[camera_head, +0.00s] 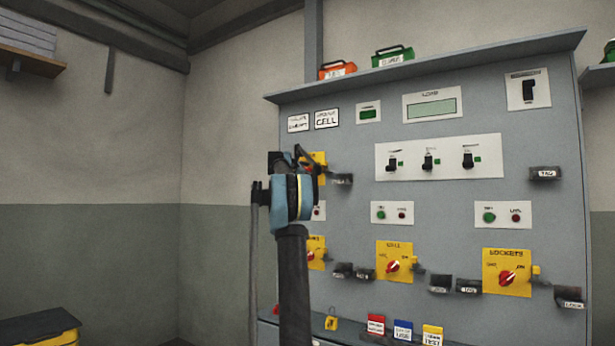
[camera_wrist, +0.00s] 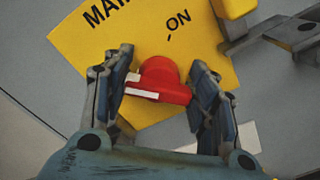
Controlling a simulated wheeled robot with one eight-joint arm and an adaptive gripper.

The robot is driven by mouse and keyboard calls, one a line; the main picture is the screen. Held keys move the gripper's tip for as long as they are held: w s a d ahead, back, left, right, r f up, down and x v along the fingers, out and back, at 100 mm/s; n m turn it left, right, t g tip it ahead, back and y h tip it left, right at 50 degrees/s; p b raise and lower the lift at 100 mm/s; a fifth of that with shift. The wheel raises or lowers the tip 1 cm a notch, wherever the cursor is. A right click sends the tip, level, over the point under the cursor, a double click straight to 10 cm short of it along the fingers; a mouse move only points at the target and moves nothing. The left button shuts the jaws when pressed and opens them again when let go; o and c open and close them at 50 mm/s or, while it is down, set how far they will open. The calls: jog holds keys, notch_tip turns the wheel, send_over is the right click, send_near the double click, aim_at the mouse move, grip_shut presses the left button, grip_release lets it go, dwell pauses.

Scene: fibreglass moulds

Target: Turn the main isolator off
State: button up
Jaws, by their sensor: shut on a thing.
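The main isolator is a yellow plate (camera_wrist: 200,45) marked "MAIN" and "ON" with a red rotary handle (camera_wrist: 165,82). In the wrist view my gripper (camera_wrist: 165,92) has one finger on each side of the handle and is shut on it. The handle's white pointer mark lies toward the left finger, away from the "ON" mark. The lower left of the plate, where another label could be, is hidden by my finger. In the head view my gripper (camera_head: 309,162) is at the panel's left side, covering most of the yellow main plate (camera_head: 320,158).
A grey bracket with a yellow block (camera_wrist: 235,8) stands right of the plate. Below on the panel are the yellow CELL isolator (camera_head: 395,247) and SOCKETS isolator (camera_head: 507,257). Coloured tags (camera_head: 403,328) and a yellow padlock (camera_head: 331,323) are along the bottom. Free room lies left.

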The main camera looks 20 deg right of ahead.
jog(key=shift+w+a, duration=0.1)
jog(key=o, duration=1.1)
jog(key=shift+f, duration=0.15)
jog(key=v, duration=1.1)
jog(key=shift+s+a, duration=0.25)
jog(key=shift+a, duration=0.1)
